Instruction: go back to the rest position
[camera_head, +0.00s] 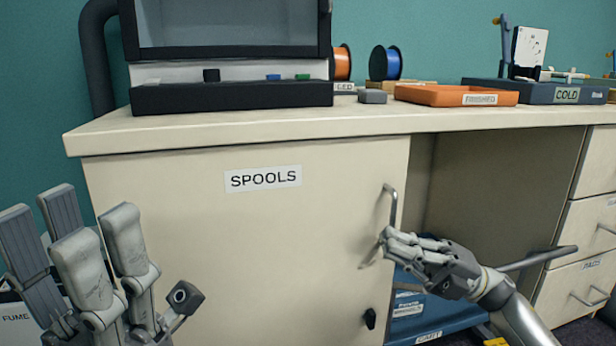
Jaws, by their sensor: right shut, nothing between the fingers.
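My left gripper (85,240) is at the lower left, in front of the cabinet. Its fingers point up and stand apart, with nothing seen between them. My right gripper (388,245) is shut and empty at the right side of the SPOOLS door (250,240). Its fingers are at the lower end of the door's metal handle (392,203) and cover part of it. I cannot tell whether they touch it. The door looks closed.
The worktop (375,120) carries a black-framed machine (230,97), orange and blue spools, an orange tray (456,96) and a dark COLD tray (535,93). Under it, blue bins (440,322) sit in an open bay, beside drawers (585,240) with handles.

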